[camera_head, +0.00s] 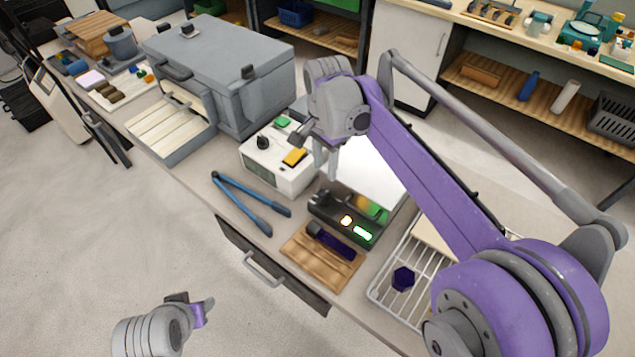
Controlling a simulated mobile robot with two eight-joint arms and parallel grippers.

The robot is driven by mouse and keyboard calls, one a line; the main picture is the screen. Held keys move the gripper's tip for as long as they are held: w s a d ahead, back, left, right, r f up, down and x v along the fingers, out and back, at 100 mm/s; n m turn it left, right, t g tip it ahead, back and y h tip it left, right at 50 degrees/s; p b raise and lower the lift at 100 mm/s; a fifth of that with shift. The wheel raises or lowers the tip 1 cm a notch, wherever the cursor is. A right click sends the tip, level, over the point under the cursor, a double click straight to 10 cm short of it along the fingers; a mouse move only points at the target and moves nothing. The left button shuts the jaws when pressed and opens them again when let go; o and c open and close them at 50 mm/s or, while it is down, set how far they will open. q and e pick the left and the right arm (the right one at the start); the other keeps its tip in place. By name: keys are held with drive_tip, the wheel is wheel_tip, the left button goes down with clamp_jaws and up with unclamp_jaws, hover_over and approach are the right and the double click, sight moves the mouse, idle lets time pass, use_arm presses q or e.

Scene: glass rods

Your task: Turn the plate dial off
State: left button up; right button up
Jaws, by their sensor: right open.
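A dark-fronted unit (335,212) with a pale flat top (372,172) stands on the bench. Its front has a dark knob (322,198) at the left and bright lit indicators (362,233) to the right. The knob's setting is too small to read. My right gripper (323,165) is open, pointing down above the back left of this unit and hiding part of it. No contact with the knob shows. My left gripper (195,305) is low at the left, over the floor in front of the bench; its jaw gap is unclear.
A white box (282,174) with a black knob and orange and green parts stands just left. Blue-handled tongs (240,203), a wooden board (318,268) with a dark block, and a wire rack (385,290) with a dark hexagonal piece surround the unit. A grey furnace-like box (255,98) stands behind.

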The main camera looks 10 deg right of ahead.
sight(325, 193)
wheel_tip(325, 193, down, 9)
drive_tip(key=shift+f, duration=0.15)
drive_tip(key=shift+c, duration=0.3)
clamp_jaws()
